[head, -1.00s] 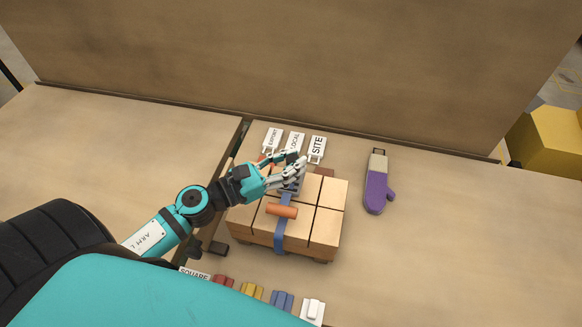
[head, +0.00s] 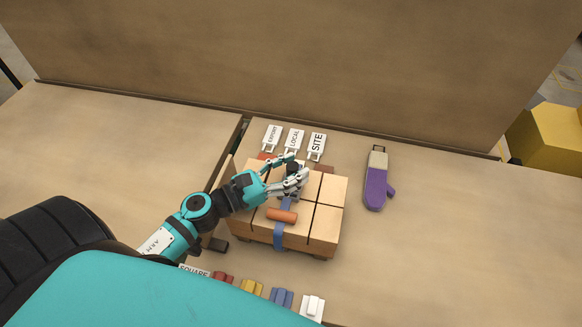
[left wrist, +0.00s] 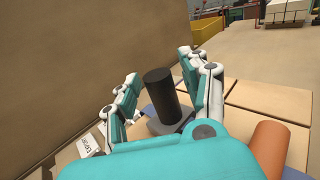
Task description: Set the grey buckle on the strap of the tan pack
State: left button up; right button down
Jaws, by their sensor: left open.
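The tan pack (head: 325,225) is a block of tan bricks with a blue strap (head: 279,236) across its top and down its front. My left gripper (head: 291,178) is open over the far part of the strap. In the left wrist view its fingers (left wrist: 165,88) stand on both sides of a dark upright cylinder (left wrist: 160,92). The cylinder rises from a flat grey base, which looks like the grey buckle (left wrist: 168,128), at the strap. Whether the base is seated on the strap I cannot tell. In the head view the fingers largely hide it. My right gripper is not in view.
An orange roll (head: 282,215) lies across the strap near the gripper. Tags, including SITE (head: 316,145), lie behind the pack. Red, yellow, blue and white pieces (head: 281,298) line the front. A purple mitt-shaped thing (head: 376,186) lies right.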

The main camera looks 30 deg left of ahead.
pick_arm(q)
jog(key=shift+r+p, duration=0.25)
jog(key=shift+p, duration=0.05)
jog(key=b+v, duration=0.2)
jog(key=v, duration=0.3)
jog(key=b+v, duration=0.3)
jog(key=v, duration=0.3)
jog(key=shift+f, duration=0.25)
jog(key=shift+s+a+r, duration=0.15)
jog(key=shift+s+a, duration=0.2)
jog(key=shift+s, duration=0.1)
